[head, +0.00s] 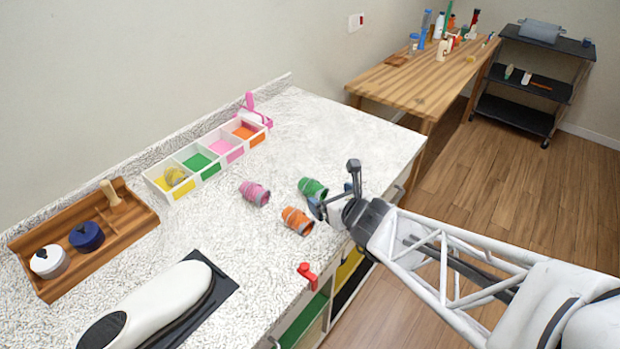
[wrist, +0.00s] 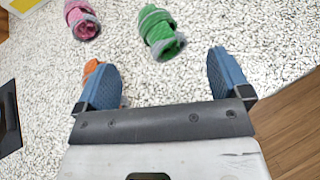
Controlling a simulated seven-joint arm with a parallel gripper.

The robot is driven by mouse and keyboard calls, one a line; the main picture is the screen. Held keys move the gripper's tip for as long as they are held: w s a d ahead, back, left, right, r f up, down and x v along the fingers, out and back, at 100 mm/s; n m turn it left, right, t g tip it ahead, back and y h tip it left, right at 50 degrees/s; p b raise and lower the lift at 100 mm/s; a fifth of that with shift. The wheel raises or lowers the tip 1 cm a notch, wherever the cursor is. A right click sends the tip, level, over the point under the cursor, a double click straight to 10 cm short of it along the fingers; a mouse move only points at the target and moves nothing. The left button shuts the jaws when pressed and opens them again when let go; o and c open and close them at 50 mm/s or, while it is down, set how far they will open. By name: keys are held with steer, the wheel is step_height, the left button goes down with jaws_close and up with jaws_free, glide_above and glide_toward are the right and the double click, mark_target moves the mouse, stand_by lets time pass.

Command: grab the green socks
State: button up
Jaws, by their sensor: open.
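The green socks (head: 312,188) lie as a rolled bundle with grey bands on the white speckled counter. In the wrist view the green socks (wrist: 160,32) lie beyond the fingertips, roughly midway between them and apart from them. My gripper (head: 335,190) is at the counter's right edge, just beside the green socks. It is open, with nothing between its two blue fingers (wrist: 160,75). The orange socks (head: 297,221) lie in front of the green ones; in the wrist view they are mostly hidden behind the left finger. The pink socks (head: 254,193) lie to the left.
A white divided box (head: 174,193) with yellow, green, pink and orange compartments stands at the back; a yellow bundle lies in the yellow one. A wooden tray (head: 130,237), a white iron (head: 150,305) and a red object (head: 307,275) are on the counter. Open counter lies behind the socks.

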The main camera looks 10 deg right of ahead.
mark_target(320, 189)
steer(key=shift+x, duration=1.3)
steer(key=shift+x, duration=2.6)
steer(key=c, duration=1)
